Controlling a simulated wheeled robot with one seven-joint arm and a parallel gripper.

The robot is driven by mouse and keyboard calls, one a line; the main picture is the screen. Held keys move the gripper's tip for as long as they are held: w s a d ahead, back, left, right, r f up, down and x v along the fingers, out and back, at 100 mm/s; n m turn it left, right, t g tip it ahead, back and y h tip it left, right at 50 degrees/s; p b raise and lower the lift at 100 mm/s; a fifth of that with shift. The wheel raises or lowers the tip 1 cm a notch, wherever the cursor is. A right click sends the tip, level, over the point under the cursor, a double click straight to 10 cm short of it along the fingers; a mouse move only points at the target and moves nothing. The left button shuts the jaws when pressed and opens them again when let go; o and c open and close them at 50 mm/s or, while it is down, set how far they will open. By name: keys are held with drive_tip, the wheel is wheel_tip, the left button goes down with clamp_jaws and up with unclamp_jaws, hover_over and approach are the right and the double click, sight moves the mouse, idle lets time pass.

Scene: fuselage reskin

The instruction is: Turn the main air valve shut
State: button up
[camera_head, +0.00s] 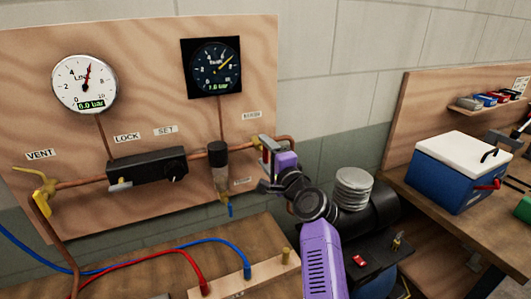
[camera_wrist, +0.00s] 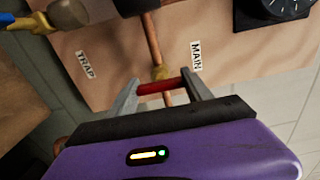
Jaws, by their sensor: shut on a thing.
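The main air valve shows in the wrist view as a brass body (camera_wrist: 160,73) on a copper pipe, beside the MAIN label (camera_wrist: 196,56). Its red handle (camera_wrist: 158,87) lies across the pipe in that view. My gripper (camera_wrist: 162,90) is shut on the red handle, one finger at each end of it. In the head view my gripper (camera_head: 268,168) is at the right edge of the wooden panel (camera_head: 140,85) and hides most of the valve.
A white gauge (camera_head: 84,84), a dark gauge (camera_head: 213,67), a black lockout block (camera_head: 147,166), a trap (camera_head: 218,168) and a yellow vent valve (camera_head: 42,200) are on the panel. A blue cooler (camera_head: 446,180) stands on the right bench. Hoses cross the lower left.

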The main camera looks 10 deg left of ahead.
drive_tip(key=o, duration=1.4)
drive_tip(key=shift+c, duration=0.2)
drive_tip(key=v, duration=0.7)
drive_tip(key=shift+s+d+b, duration=0.25)
drive_tip(key=shift+s+b, duration=0.1)
